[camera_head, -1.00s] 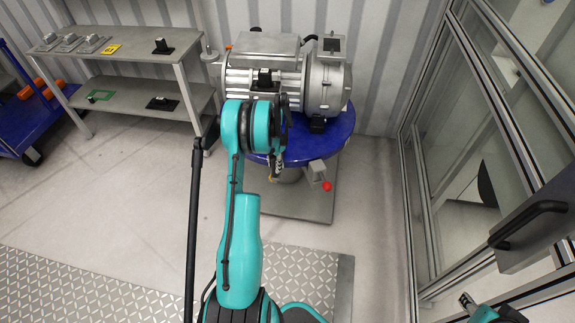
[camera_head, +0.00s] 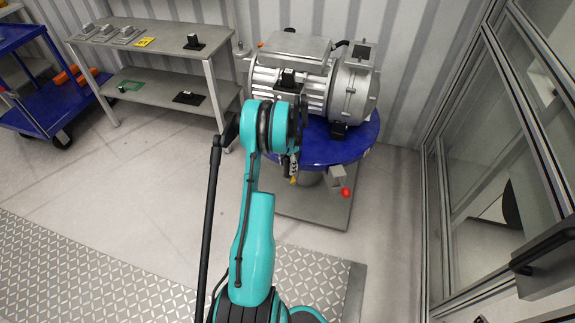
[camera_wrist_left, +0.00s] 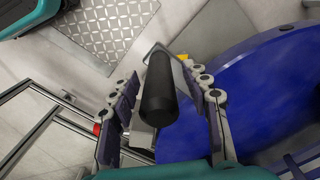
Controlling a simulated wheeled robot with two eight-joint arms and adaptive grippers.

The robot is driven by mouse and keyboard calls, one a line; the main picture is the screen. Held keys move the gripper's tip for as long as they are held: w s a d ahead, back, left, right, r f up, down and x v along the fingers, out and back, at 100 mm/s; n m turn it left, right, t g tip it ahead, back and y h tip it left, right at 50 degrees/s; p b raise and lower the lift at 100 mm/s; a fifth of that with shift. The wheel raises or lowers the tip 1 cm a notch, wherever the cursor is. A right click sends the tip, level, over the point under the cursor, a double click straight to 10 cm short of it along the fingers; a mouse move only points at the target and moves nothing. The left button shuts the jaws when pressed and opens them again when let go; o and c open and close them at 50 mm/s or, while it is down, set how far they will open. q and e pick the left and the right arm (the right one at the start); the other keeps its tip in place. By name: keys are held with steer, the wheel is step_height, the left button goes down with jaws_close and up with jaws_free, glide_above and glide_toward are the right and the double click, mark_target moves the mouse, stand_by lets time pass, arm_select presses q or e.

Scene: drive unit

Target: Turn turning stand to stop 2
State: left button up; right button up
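The turning stand has a round blue top (camera_head: 340,150) and carries a grey ribbed motor drive unit (camera_head: 352,92). A small lever with a red knob (camera_head: 346,193) sticks out at its front right. My left gripper (camera_head: 293,165) is low at the stand's front edge, partly hidden by my teal arm. In the left wrist view, the two fingers of my left gripper (camera_wrist_left: 168,112) are spread on either side of a black cylindrical handle (camera_wrist_left: 158,90), with gaps visible. The blue top (camera_wrist_left: 260,95) fills the right of that view. My right gripper is not in view.
A grey two-level shelf (camera_head: 150,50) with small parts stands at the left, beside a blue cart (camera_head: 55,95). A glass-panelled frame with a black handle (camera_head: 545,245) closes off the right. The floor left of my arm is clear.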

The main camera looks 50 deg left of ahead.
arm_select(q)
step_height(320, 180, up, 12)
stand_by(0.6)
stand_by(0.5)
